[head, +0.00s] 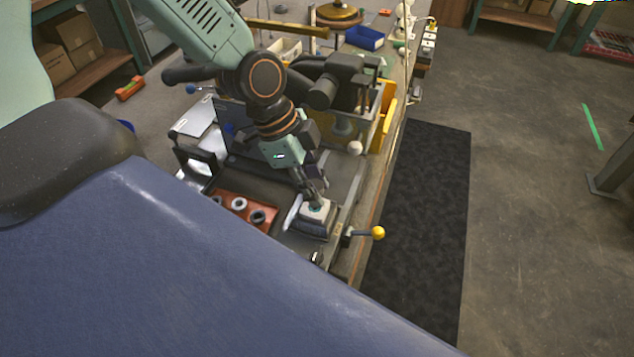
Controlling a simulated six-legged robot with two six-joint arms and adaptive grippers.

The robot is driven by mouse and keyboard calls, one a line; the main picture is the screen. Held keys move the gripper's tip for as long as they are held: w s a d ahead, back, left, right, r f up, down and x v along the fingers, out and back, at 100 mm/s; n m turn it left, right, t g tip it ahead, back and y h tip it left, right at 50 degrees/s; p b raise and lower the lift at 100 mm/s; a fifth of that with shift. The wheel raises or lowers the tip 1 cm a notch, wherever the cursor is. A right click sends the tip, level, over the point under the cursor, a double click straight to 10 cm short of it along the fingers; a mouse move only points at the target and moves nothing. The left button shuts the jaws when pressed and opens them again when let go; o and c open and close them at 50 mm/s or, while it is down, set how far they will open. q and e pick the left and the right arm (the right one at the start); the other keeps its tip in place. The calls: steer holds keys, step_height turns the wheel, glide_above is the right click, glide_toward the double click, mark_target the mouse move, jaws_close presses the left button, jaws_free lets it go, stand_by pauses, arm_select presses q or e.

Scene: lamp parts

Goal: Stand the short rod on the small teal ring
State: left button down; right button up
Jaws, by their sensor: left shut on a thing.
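My left gripper (313,193) points down at the near right part of the bench, its fingers shut. The short rod is mostly hidden by the fingers, and I cannot make out its outline or tilt. The small teal ring (316,205) shows as a small teal patch on top of a pale block (319,214), right at the fingertips. I cannot tell whether the rod touches the ring. My right gripper is not in view.
A red-brown holder (233,197) with round rings is left of the gripper. A pale, slanted strip (292,212) stands close left of the block. A yellow-knobbed lever (377,233) sticks out over the bench edge. A blue bin (364,38) stands farther back.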

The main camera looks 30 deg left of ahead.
arm_select(q)
steer(key=shift+s+a+f+b, duration=0.1)
steer(key=shift+a+f+b, duration=0.1)
steer(key=shift+f, duration=0.2)
steer(key=shift+a+f+b, duration=0.1)
steer(key=shift+f+b, duration=0.1)
steer(key=shift+f, duration=0.2)
steer(key=shift+d+r, duration=0.15)
steer(key=shift+d, duration=0.25)
steer(key=shift+a+p, duration=0.35)
steer(key=shift+d, duration=0.15)
steer(key=shift+a, duration=0.2)
steer(key=shift+d, duration=0.15)
steer(key=shift+d, duration=0.15)
